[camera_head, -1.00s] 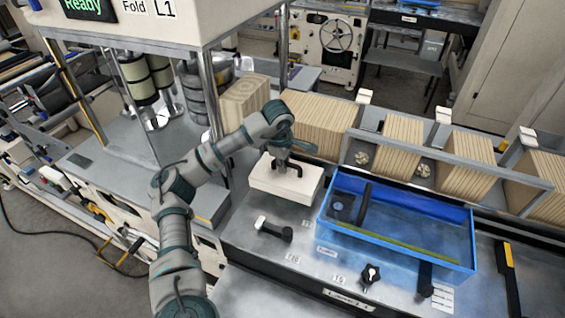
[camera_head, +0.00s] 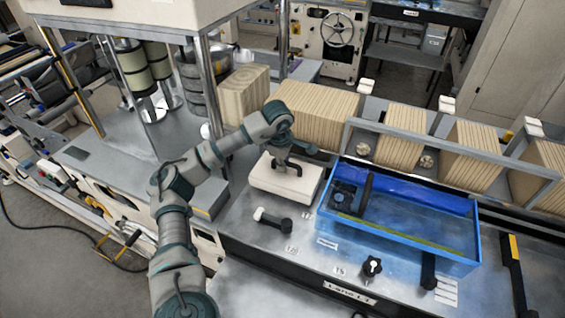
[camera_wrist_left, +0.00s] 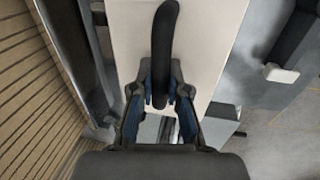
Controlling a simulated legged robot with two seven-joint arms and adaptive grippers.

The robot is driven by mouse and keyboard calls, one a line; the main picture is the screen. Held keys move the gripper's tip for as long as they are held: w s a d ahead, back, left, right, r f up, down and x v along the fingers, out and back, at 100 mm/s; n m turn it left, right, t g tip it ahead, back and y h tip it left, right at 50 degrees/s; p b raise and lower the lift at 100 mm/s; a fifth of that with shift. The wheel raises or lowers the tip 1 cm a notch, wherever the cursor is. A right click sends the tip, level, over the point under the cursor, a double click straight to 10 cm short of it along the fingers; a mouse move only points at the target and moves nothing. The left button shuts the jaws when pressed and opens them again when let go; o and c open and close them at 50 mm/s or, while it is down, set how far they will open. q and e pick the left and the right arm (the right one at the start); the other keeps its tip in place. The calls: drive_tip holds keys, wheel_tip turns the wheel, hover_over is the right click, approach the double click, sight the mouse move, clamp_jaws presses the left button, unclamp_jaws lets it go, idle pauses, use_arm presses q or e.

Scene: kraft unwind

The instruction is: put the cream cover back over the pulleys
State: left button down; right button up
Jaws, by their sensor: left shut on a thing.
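The cream cover (camera_head: 262,181) is a box with a black handle on top, at the left end of the grey bench panel. My left gripper (camera_head: 283,165) is at the handle and shut on it. In the left wrist view, my left gripper (camera_wrist_left: 161,92) has its fingers on both sides of the black handle (camera_wrist_left: 165,40), with the cream cover (camera_wrist_left: 212,35) beneath. I cannot tell whether the cover rests on the panel or hangs just above it. The pulleys cannot be made out. My right gripper is not in view.
A blue bin (camera_head: 400,238) with dark items inside stands right of the cover. A black T-handle (camera_head: 273,220) and a black knob (camera_head: 371,266) are in front. A machine with posts stands left.

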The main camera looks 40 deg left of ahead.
use_arm(q)
drive_tip(key=shift+d, duration=0.1)
drive_tip(key=shift+s+a+f, duration=0.1)
drive_tip(key=shift+a+f, duration=0.1)
drive_tip(key=shift+f, duration=0.05)
idle(0.3)
drive_tip(key=shift+d+f, duration=0.25)
idle(0.4)
drive_tip(key=shift+a+f, duration=0.1)
drive_tip(key=shift+f, duration=0.15)
idle(0.4)
idle(0.4)
drive_tip(key=shift+f, duration=0.2)
drive_tip(key=c, duration=1.1)
unclamp_jaws()
drive_tip(key=r, duration=0.4)
drive_tip(key=s+r, duration=0.1)
drive_tip(key=r, duration=0.2)
drive_tip(key=s+r, duration=0.1)
drive_tip(key=r, duration=0.3)
drive_tip(key=shift+d+r, duration=0.3)
drive_tip(key=shift+d, duration=0.05)
